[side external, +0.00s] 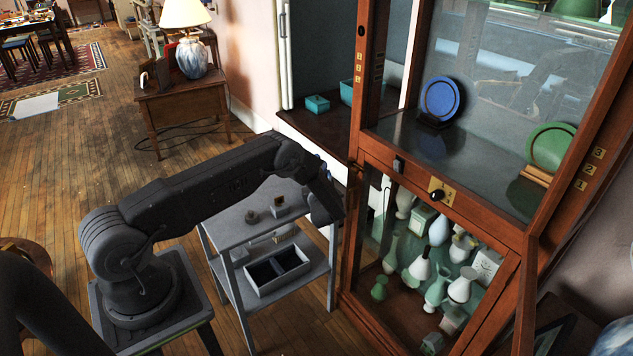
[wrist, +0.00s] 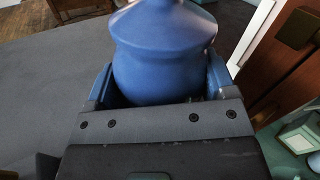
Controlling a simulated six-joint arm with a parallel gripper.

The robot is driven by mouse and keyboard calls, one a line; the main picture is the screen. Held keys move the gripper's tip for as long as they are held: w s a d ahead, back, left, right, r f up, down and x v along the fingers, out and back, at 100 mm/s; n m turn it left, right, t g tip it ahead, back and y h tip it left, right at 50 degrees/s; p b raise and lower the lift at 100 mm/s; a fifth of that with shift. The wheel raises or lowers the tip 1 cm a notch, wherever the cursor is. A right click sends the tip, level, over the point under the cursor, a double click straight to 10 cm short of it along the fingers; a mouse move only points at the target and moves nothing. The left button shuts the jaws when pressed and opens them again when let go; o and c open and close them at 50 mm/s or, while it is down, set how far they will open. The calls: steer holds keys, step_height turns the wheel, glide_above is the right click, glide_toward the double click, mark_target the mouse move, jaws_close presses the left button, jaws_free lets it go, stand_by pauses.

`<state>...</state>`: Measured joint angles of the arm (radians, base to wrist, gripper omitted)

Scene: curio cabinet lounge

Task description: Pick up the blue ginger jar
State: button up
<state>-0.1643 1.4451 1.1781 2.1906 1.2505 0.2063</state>
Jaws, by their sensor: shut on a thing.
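The blue ginger jar (wrist: 163,62) fills the top middle of the wrist view, with a round glossy body and a sloped shoulder. My gripper (wrist: 160,84) is shut on it, with one finger on each side of the body. The jar's top is cut off by the frame edge and its base is hidden behind the gripper. In the side view my gripper (side external: 325,198) is beside the cabinet's left edge, and my arm hides most or all of the jar. I cannot tell whether the jar touches a surface.
A grey two-shelf cart (side external: 238,222) stands below my arm, with small objects on top and a divided tray (side external: 290,285) below. The wooden cabinet (side external: 345,260) is close on the right, its lower case full of vases. A blue plate (side external: 440,99) stands on the shelf above.

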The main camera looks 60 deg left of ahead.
steer(key=shift+r, duration=0.15)
steer(key=shift+r, duration=0.7)
step_height(320, 180, up, 3)
steer(key=shift+f, duration=0.1)
steer(key=s+a+r, duration=0.6)
steer(key=s, duration=0.3)
steer(key=shift+s+a+r, duration=0.25)
steer(key=shift+s+r, duration=0.1)
steer(key=o, duration=0.5)
steer(key=c, duration=0.6)
